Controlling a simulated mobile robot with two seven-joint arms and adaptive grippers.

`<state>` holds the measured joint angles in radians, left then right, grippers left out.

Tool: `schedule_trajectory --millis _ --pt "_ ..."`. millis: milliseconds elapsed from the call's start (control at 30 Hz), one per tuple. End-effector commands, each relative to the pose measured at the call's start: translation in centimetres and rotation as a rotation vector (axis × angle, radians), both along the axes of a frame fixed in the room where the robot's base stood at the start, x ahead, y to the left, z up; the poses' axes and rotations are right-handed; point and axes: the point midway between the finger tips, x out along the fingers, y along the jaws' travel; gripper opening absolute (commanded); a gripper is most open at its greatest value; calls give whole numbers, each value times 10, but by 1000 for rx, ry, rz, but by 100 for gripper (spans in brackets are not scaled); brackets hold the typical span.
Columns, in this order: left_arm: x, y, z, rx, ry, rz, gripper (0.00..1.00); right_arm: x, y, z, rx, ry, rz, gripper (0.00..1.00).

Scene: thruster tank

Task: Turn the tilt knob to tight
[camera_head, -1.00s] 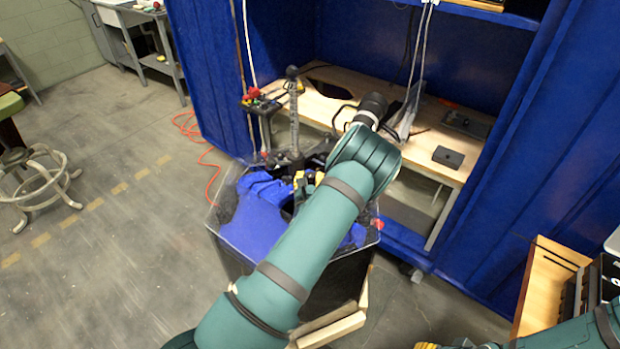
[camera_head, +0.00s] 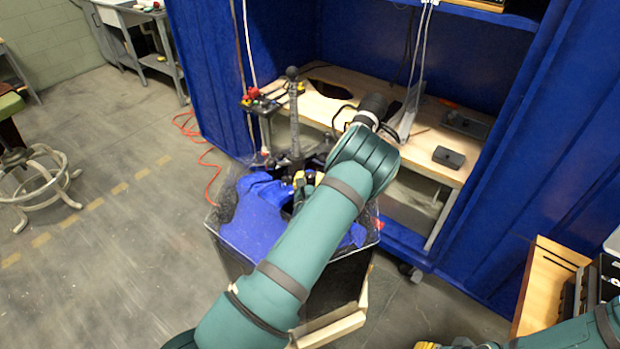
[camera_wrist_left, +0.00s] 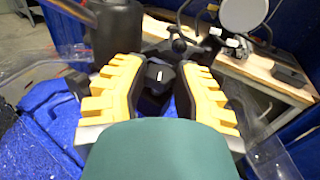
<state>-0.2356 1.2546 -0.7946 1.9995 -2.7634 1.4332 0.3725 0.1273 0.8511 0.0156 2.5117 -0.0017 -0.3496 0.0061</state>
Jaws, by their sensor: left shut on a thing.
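The tilt knob (camera_wrist_left: 158,78) is a small black part with a white mark on top, between the yellow fingers of my left gripper (camera_wrist_left: 160,82) in the left wrist view. The gripper is shut on it from both sides. In the head view, my left gripper (camera_head: 303,184) is mostly hidden behind my arm, with a little yellow showing above the tank; the knob is hidden there. The clear-walled tank (camera_head: 228,258) holds blue material. My right gripper (camera_head: 440,345) only just shows at the bottom edge, and its fingers cannot be made out.
A dark upright post (camera_head: 294,115) stands at the back of the tank, close to the left gripper. A wooden workbench (camera_head: 425,150) lies behind, inside blue curtains (camera_head: 545,150). A wooden box (camera_head: 545,285) stands at right.

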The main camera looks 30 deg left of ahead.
Motion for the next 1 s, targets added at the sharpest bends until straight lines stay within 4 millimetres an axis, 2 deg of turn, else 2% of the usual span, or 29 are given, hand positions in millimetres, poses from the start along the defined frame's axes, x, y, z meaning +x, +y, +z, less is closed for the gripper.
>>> schedule_trajectory --millis 833,867,900,933,1000 --pt "2 0 3 1 -9 -21 0 1 0 2 0 -2 -2 40" --pt "2 0 3 1 -9 -21 43 1 0 2 0 -2 -2 40" --pt "2 0 3 1 -9 -20 57 1 0 2 0 -2 -2 40" --pt "2 0 3 1 -8 -20 63 1 0 2 0 -2 -1 40" --pt "2 0 2 1 -6 -19 63 1 0 2 0 -2 -2 40"
